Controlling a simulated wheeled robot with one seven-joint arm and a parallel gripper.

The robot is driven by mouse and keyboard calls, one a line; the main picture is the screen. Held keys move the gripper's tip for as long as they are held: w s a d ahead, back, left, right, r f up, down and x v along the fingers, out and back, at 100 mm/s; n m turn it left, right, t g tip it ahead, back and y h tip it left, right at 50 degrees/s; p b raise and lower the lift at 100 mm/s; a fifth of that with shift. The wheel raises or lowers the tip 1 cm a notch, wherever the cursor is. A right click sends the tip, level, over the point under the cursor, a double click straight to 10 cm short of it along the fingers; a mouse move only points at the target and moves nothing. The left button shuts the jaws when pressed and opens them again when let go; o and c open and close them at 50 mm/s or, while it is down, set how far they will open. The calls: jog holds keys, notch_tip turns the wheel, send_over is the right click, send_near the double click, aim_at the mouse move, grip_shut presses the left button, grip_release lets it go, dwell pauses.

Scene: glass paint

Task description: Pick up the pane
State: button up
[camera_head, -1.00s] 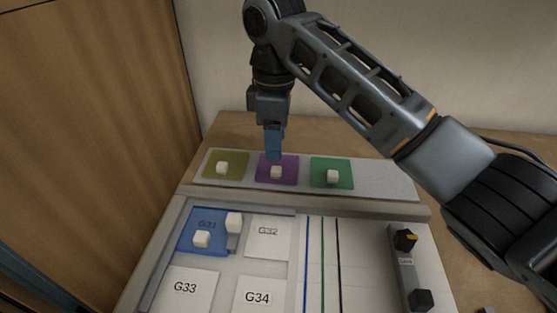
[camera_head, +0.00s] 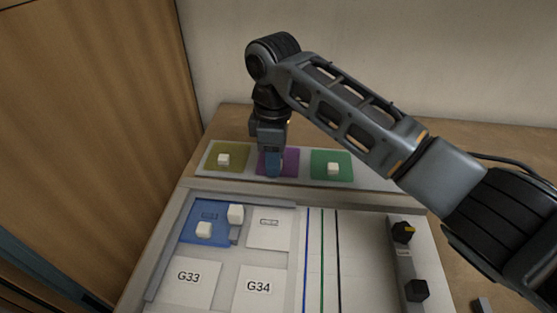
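Three panes with white knobs lie in a row on the light strip at the back: an olive pane (camera_head: 238,153), a purple pane (camera_head: 291,157) and a green pane (camera_head: 344,174). My gripper (camera_head: 273,168) points down over the purple pane, with its blue fingers low at the place of that pane's knob. The fingers hide the knob, so I cannot tell whether they are closed on it. The purple pane appears to lie flat on the strip. A blue pane (camera_head: 190,233) with a white knob lies in the tray's back left cell.
The tray (camera_head: 152,283) has cells marked G33 (camera_head: 189,276) and G34 (camera_head: 258,287). A white block (camera_head: 236,214) stands at the blue pane's right edge. Blue, green and black lines run down the right side, beside dark knobs (camera_head: 403,232). A wooden panel (camera_head: 90,120) stands at left.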

grip_shut()
jog(key=shift+r, duration=0.1)
